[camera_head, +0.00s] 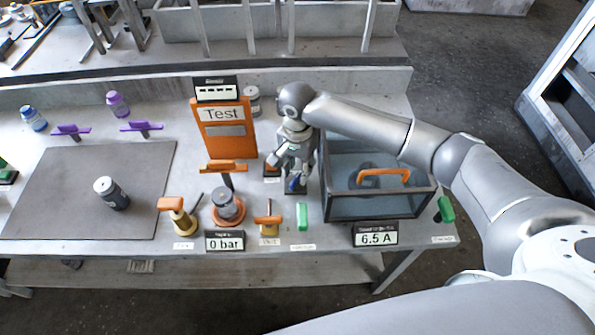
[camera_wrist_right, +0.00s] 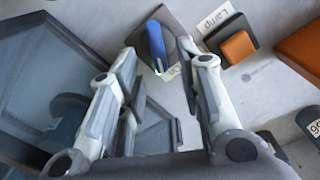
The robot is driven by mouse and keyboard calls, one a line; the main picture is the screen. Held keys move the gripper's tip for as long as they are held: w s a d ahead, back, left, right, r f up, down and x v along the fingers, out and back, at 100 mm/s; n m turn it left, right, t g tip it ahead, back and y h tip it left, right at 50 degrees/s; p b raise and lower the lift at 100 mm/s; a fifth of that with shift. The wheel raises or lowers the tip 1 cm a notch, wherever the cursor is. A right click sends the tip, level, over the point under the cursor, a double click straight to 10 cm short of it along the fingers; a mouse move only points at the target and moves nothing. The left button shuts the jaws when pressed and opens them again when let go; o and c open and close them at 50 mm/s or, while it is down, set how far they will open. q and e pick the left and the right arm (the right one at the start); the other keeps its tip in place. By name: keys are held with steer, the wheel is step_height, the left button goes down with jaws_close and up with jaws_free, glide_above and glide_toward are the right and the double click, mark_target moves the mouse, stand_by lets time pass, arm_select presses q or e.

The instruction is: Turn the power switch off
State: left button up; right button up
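A rotary switch with a blue handle (camera_wrist_right: 156,45) on a dark square base shows in the right wrist view. The label beside it is mostly hidden, so I cannot tell whether it is the power switch. The blue handle also shows in the head view (camera_head: 293,183), left of the glass box. My right gripper (camera_head: 293,172) points down over this switch. In the right wrist view my right gripper (camera_wrist_right: 160,60) is open, its fingers on either side of the switch's line, with nothing held; contact is not clear. My left gripper is out of view.
An orange lamp button (camera_wrist_right: 238,47) is close beside the switch. The glass box (camera_head: 375,207) with an orange handle (camera_head: 384,176) stands right of the gripper. An orange Test panel (camera_head: 224,130) stands behind left. A green knob (camera_head: 446,208) is at the right edge.

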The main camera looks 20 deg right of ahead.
step_height(320, 180, down, 2)
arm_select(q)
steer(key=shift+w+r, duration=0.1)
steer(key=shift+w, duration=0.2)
arm_select(e)
steer(key=shift+f, duration=0.3)
jaws_close()
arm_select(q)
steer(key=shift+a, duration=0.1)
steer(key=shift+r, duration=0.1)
arm_select(e)
steer(key=shift+r, duration=0.1)
